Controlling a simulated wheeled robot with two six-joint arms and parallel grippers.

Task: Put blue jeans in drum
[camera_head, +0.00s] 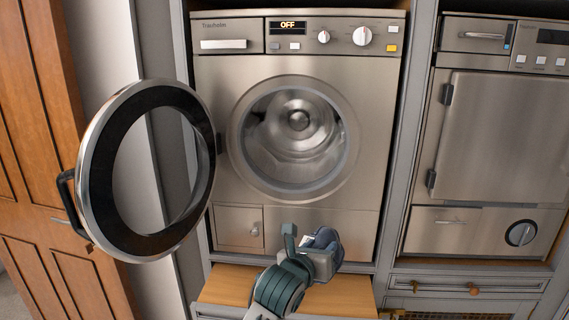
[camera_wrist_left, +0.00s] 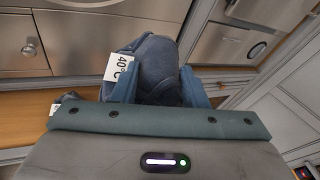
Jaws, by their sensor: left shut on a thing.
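My left gripper (camera_head: 307,253) is shut on the blue jeans (camera_head: 325,240), a dark blue bundle, in front of the washer below its door opening. In the left wrist view the jeans (camera_wrist_left: 157,68) sit between the fingers with a white "40°C" tag (camera_wrist_left: 118,67). The washer's drum (camera_head: 298,130) is open to view, and something dark shows at its upper left inside. The round door (camera_head: 92,150) is swung wide open to the left. My right gripper is not in view.
A wooden bench board (camera_head: 340,295) lies below the washer. A second steel appliance (camera_head: 500,130) stands at the right, with a drawer (camera_head: 465,285) under it. A wooden door (camera_head: 35,130) is at the far left. The space before the drum is clear.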

